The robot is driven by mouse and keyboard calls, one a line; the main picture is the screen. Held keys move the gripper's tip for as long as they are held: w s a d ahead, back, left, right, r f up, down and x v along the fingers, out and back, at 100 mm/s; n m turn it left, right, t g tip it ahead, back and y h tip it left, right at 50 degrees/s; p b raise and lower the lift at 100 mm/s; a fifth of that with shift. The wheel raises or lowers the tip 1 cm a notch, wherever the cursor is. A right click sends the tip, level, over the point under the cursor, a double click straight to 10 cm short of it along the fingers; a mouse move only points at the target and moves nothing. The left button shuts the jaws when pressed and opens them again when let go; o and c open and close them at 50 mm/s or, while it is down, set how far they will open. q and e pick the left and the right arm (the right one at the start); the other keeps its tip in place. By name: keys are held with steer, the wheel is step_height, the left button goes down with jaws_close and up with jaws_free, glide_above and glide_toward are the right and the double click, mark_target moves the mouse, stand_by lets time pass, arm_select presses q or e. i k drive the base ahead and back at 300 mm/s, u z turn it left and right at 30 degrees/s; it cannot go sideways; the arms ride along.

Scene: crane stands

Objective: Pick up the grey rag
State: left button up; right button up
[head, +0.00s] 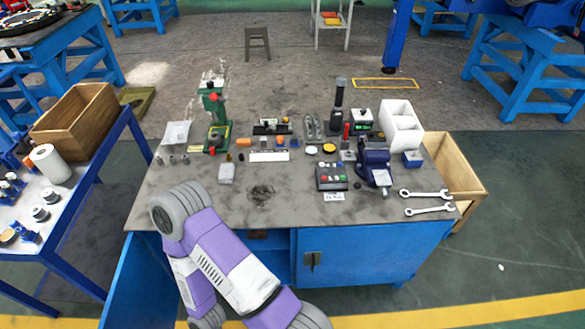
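A dark grey crumpled patch (261,192), which may be the grey rag, lies flat near the front middle of the grey workbench (300,208). A small light grey pad (226,173) lies just behind and left of it; at this size I cannot tell for certain which of the two is the rag. A purple and grey arm of mine rises from the bottom, its rounded joint over the bench's front left edge. Neither gripper shows.
A green press (214,118), a blue vise (375,165), a button box (331,177) and two wrenches (428,194) stand or lie on the bench. A blue side table (75,190) is at left, an open wooden crate (455,175) at right. The bench's front middle is mostly clear.

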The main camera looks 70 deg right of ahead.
mark_target(225, 177)
steer(key=z, duration=2.1)
